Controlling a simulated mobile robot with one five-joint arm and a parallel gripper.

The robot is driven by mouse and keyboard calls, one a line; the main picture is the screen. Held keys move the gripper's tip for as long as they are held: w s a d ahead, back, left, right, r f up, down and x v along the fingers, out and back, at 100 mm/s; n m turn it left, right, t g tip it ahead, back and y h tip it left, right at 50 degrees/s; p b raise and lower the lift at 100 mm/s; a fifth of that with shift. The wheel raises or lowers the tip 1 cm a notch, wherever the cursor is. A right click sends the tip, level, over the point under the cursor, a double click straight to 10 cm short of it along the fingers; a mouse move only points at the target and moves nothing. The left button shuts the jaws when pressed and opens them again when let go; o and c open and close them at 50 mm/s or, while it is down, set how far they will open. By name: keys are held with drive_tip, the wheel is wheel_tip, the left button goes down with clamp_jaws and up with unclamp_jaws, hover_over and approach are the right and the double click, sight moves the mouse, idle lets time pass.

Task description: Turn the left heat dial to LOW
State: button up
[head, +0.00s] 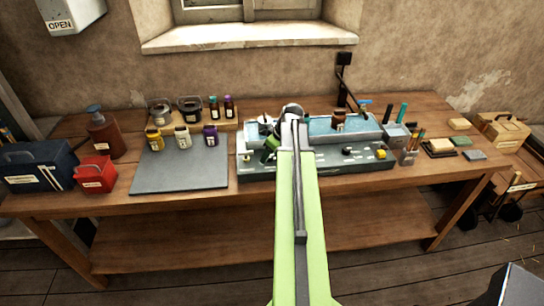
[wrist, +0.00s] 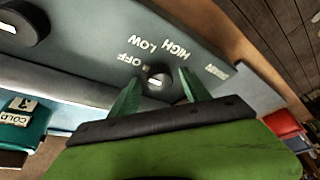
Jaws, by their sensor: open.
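The left heat dial (wrist: 157,78) is a small dark round knob with a pale mark, on the grey front panel (wrist: 100,50). The words OFF, LOW and HIGH are printed around it. I cannot tell surely which word the mark faces. My gripper (wrist: 158,76) is open, its two green fingers on either side of the dial; contact is unclear. In the head view my gripper (head: 270,150) is over the left part of the grey-blue bench unit (head: 250,170), and my arm hides the left dial.
Another dark dial (wrist: 20,20) is on the same panel. A grey mat (head: 180,172) with small jars, a red box (head: 95,174) and a pencil cup (head: 409,157) are on the wooden table.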

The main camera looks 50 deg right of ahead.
clamp_jaws()
drive_tip(key=shift+d+r, duration=0.1)
drive_tip(key=shift+d, duration=0.25)
drive_tip(key=shift+a, duration=0.25)
drive_tip(key=shift+a+m+h, duration=0.15)
drive_tip(key=shift+m+h, duration=0.25)
drive_tip(key=shift+m, duration=0.4)
drive_tip(key=m+h, duration=0.1)
drive_tip(key=m, duration=0.2)
drive_tip(key=shift+a, duration=0.1)
drive_tip(key=shift+m+g+h, duration=0.5)
drive_tip(key=shift+m+h, duration=0.2)
drive_tip(key=shift+m, duration=1.3)
drive_tip(key=shift+a, duration=0.1)
